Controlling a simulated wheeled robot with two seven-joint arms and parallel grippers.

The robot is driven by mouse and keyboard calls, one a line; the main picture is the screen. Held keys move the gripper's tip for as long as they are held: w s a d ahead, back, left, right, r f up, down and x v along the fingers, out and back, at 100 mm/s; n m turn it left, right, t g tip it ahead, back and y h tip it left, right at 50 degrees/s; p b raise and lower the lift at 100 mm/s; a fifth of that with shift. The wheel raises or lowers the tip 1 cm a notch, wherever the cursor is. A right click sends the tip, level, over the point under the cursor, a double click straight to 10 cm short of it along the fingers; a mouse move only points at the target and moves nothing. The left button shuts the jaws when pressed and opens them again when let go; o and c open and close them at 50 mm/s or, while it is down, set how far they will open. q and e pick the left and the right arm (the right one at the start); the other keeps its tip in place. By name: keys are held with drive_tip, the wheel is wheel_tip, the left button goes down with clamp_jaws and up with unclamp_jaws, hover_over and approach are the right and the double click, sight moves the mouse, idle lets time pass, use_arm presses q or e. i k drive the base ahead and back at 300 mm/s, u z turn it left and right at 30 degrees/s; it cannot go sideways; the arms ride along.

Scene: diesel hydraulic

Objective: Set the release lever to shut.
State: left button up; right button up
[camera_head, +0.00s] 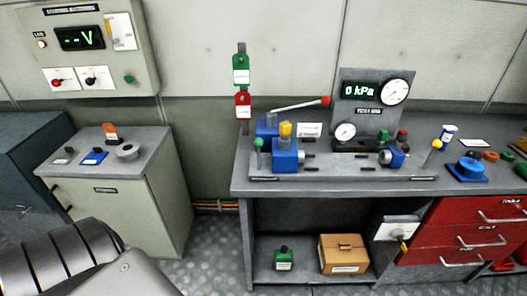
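A hydraulic test bench stands on the grey workbench (245,181). It carries blue valve blocks (285,155), a long pump handle with a red tip (325,101), a short lever with a green knob (258,144) at the left and a lever with a yellow knob (436,144) at the right. I cannot tell which of these is the release lever, as the labels are too small to read. The panel (361,91) behind shows 0 kPa. Neither of my grippers is in view; a grey part of my own body fills the lower left corner.
A grey cabinet (115,195) with small parts on top stands left, under a wall panel (90,50) with a lit display. Red drawers (460,235) are under the bench at right. A cardboard box (343,253) and green bottle (283,259) sit on the lower shelf.

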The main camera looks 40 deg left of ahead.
sight(258, 143)
drive_tip(key=u, duration=2.55)
drive_tip(key=k, duration=0.35)
drive_tip(key=z, duration=1.25)
